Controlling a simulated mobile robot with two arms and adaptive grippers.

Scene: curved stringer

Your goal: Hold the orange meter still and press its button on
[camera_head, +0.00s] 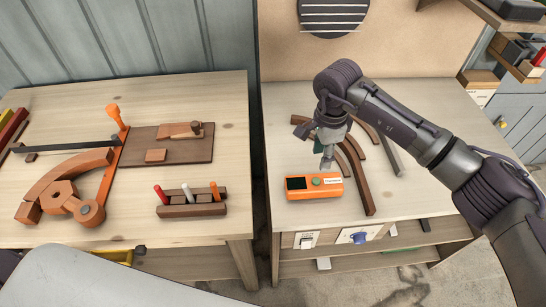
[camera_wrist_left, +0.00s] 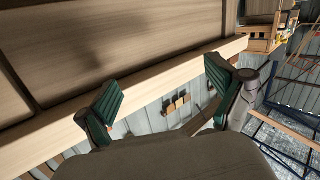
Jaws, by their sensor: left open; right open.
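The orange meter (camera_head: 314,188) lies on the right-hand table, near its front edge. It has a dark screen at its left, a round green button (camera_head: 317,181) on top, and a white label at its right. My right gripper (camera_head: 327,160) points down just above and behind the meter, close over the button; its fingers are open, and I cannot tell whether a fingertip touches the meter. My left gripper (camera_wrist_left: 170,95) shows in the left wrist view, open and empty, with dark green pads. It is not seen in the head view, and the meter is not in the left wrist view.
Curved brown strips (camera_head: 357,170) lie right behind the meter. The left table (camera_head: 100,235) holds wooden parts, an orange-handled tool (camera_head: 116,115) and a block with several coloured pegs (camera_head: 190,203). A gap separates the two tables. The right table's front-left corner is clear.

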